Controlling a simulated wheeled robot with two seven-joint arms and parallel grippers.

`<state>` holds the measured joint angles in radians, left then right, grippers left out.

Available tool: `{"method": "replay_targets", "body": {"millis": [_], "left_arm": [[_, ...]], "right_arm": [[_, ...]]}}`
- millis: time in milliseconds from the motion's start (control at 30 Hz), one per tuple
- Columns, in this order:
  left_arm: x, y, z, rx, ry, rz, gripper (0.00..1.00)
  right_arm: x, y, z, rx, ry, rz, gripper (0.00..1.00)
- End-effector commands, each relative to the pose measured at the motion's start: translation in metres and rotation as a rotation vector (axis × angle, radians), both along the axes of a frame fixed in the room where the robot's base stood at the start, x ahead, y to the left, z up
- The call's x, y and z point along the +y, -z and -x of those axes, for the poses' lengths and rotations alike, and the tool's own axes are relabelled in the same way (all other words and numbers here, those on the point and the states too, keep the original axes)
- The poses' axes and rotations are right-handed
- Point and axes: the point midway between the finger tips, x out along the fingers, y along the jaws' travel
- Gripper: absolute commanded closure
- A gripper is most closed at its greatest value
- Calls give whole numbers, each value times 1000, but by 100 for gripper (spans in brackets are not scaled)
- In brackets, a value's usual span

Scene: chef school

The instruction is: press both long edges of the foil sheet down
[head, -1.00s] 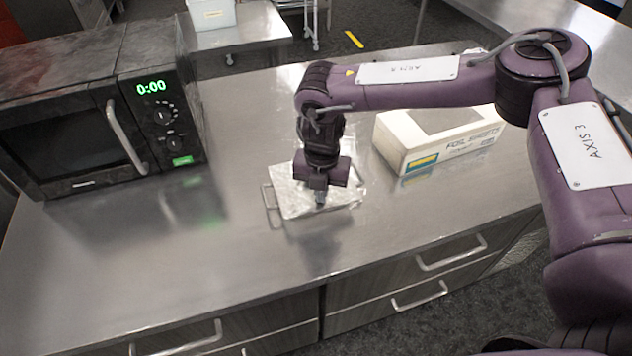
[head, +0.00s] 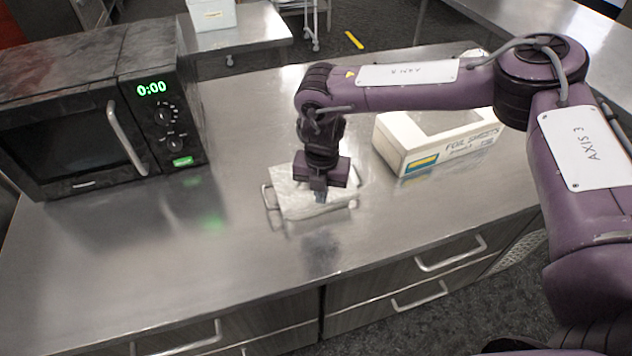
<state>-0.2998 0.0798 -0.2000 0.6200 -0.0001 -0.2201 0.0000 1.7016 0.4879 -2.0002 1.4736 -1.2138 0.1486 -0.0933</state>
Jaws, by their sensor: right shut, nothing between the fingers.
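The foil sheet (head: 290,200) lies over a small tray in the middle of the steel counter. It looks pale and slightly crumpled. A wire handle (head: 267,196) sticks out at the tray's left end. My right gripper (head: 320,197) is shut and empty, pointing down at the near long edge of the foil. Whether its tips touch the foil is hard to tell. The gripper and wrist hide part of the foil's middle and far edge. My left gripper is not in view.
A black microwave (head: 70,140) showing 0:00 stands at the left of the counter. The counter (head: 150,270) in front and left of the tray is clear.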

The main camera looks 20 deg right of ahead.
Motion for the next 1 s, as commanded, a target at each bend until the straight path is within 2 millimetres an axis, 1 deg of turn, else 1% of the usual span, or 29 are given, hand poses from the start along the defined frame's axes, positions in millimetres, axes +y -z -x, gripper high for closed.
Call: {"method": "replay_targets", "body": {"millis": [133,267,1000], "left_arm": [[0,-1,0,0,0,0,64],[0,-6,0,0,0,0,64],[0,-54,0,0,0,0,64]], "right_arm": [[0,1,1,4,0,1,100],[0,-6,1,4,0,1,100],[0,-66,1,2,0,0,100]]}}
